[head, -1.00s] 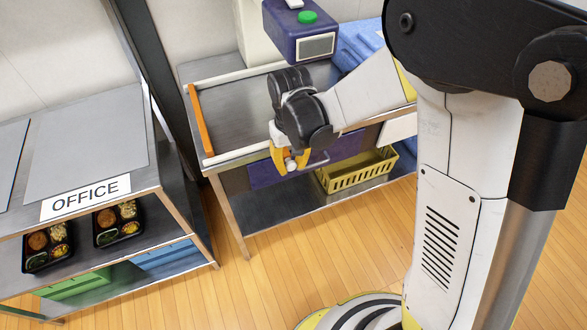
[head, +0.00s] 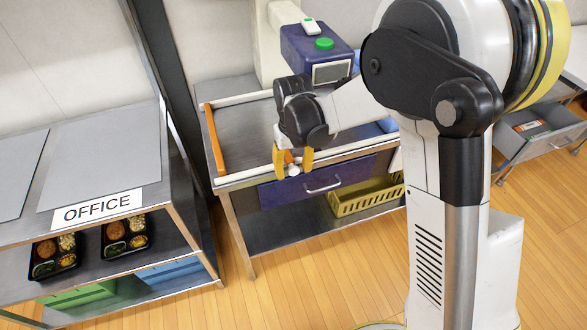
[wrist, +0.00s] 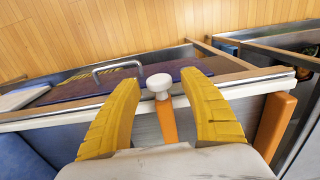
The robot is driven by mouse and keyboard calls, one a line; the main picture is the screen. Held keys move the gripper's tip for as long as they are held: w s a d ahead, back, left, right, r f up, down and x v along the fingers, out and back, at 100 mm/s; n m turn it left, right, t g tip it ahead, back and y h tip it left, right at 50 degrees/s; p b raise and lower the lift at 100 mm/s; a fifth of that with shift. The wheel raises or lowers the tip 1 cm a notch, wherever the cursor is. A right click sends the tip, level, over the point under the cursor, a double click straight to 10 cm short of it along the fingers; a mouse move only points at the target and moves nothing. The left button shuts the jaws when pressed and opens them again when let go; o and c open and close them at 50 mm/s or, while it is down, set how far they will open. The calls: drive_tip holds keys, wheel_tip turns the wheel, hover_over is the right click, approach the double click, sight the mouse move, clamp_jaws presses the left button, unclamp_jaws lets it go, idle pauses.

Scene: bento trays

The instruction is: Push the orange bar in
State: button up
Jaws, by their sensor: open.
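A short orange bar with a white round knob (wrist: 158,84) on its end shows between my fingertips in the wrist view. My gripper (head: 292,160) is open at the counter's front edge, one yellow finger on each side of this bar. In the wrist view my fingers (wrist: 162,100) stand apart, with gaps on both sides of the knob. A longer orange bar (head: 214,140) lies across the left end of the metal counter (head: 240,130); part of it shows in the wrist view (wrist: 273,125). I cannot tell whether the knobbed bar touches my gripper.
A purple drawer (head: 280,193) with a metal handle (head: 323,188) lies below the front edge. A purple box with a green button (head: 324,44) stands behind my gripper. A yellow basket (head: 366,199) is underneath. The OFFICE shelf (head: 150,180) with bento trays stands left.

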drive_tip(key=shift+r, duration=0.1)
wheel_tip(320, 180, up, 12)
idle(0.4)
idle(0.3)
drive_tip(key=s+d+r+m+t, duration=0.2)
drive_tip(key=s+d+r+t, duration=0.2)
drive_tip(key=s+d+r, duration=0.45)
drive_tip(key=s+d+f+m+t, duration=0.1)
drive_tip(key=s+d+f+t, duration=0.2)
drive_tip(key=s+d, duration=0.4)
drive_tip(key=s, duration=0.3)
drive_tip(key=shift+s+d, duration=0.2)
drive_tip(key=shift+s, duration=0.1)
drive_tip(key=shift+f, duration=0.1)
